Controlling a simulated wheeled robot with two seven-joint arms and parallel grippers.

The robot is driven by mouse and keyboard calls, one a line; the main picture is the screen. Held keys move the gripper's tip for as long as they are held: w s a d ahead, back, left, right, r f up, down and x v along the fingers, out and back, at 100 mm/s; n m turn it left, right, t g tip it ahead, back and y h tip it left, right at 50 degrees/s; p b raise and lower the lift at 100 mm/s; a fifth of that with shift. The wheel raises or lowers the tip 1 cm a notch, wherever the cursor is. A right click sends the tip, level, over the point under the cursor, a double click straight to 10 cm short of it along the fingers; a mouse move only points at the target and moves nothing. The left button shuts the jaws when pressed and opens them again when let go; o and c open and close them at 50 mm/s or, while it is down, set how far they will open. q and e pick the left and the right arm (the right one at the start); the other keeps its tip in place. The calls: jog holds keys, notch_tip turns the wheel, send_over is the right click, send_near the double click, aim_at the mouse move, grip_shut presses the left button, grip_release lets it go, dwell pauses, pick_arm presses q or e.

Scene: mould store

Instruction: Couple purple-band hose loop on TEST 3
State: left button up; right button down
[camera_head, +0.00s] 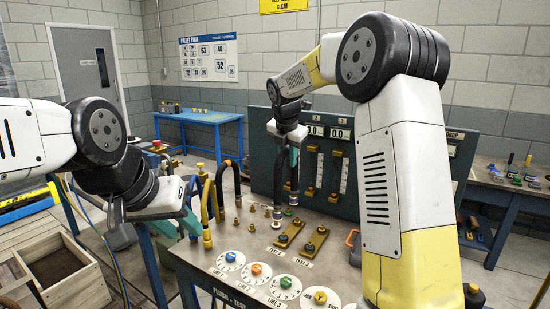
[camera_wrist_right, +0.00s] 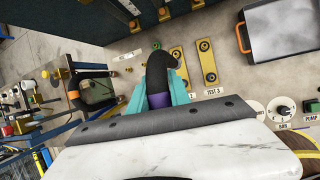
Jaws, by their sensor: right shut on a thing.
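My right gripper (camera_head: 292,152) is shut on the black hose loop (camera_head: 293,182), holding it above the bench. In the right wrist view the purple band (camera_wrist_right: 160,100) shows between its teal fingers, and the dark hose (camera_wrist_right: 162,65) bends away from it. The TEST 3 plate (camera_head: 314,242) is brass with two dark-topped ports; it also shows in the wrist view (camera_wrist_right: 207,62), right of the hose, above its label. The hose ends are partly hidden. My left gripper (camera_head: 180,226) is at the bench's left, its teal fingers apart, beside a black hose with yellow (camera_head: 206,238).
A similar brass plate (camera_head: 290,233) lies left of TEST 3. Brass fittings stand on the bench behind it, and dials (camera_head: 256,270) line the front. A gauge panel (camera_head: 345,170) rises at the back. A grey tray (camera_wrist_right: 278,30) lies right in the wrist view.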

jog(key=s+d, duration=0.2)
jog(key=d, duration=0.8)
notch_tip(320, 180, down, 8)
jog(key=shift+w+d+r, duration=0.15)
jog(key=shift+d, duration=0.15)
dwell(0.6)
jog(key=shift+d+f, duration=0.1)
jog(key=shift+f, duration=1.45)
dwell(2.8)
jog(key=c, duration=1.1)
grip_release()
